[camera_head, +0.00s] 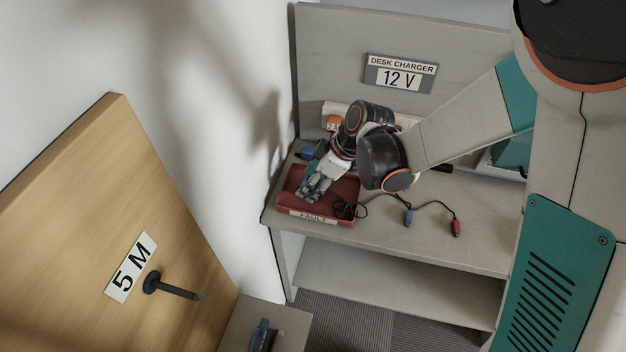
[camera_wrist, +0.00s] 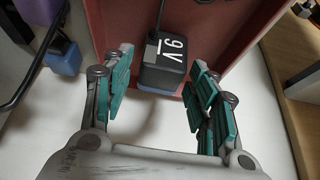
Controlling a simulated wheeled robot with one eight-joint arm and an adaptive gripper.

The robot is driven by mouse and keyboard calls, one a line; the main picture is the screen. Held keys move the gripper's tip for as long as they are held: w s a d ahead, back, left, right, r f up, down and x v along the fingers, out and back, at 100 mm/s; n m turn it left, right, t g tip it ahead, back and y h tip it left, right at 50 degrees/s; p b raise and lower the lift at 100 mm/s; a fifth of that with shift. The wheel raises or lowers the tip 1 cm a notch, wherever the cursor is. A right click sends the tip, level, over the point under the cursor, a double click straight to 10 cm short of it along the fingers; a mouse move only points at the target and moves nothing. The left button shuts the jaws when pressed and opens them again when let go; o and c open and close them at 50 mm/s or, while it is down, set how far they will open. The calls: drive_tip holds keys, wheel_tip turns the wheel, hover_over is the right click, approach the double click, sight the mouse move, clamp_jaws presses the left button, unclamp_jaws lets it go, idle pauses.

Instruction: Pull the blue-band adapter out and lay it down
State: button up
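A black adapter (camera_wrist: 162,68) marked "9 V" shows in the wrist view, with a blue band (camera_wrist: 156,92) along its near end and a dark cable at its far end. It appears to lie in the red tray (camera_wrist: 225,60), near the tray's near edge. My gripper (camera_wrist: 160,62) is open, with its teal-padded fingers on either side of the adapter. A gap shows on the left; the right finger is close and contact cannot be told. In the head view my gripper (camera_head: 317,182) is over the red tray (camera_head: 323,215) labelled "FAULT" and hides the adapter.
A power strip (camera_head: 333,107) with an orange plug (camera_head: 332,123) stands behind my wrist. Cables with a blue connector (camera_head: 408,217) and a red connector (camera_head: 456,228) lie on the desk (camera_head: 430,240). A wooden panel (camera_head: 110,200) stands at left.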

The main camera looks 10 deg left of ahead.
idle(0.3)
drive_tip(key=v, duration=1.2)
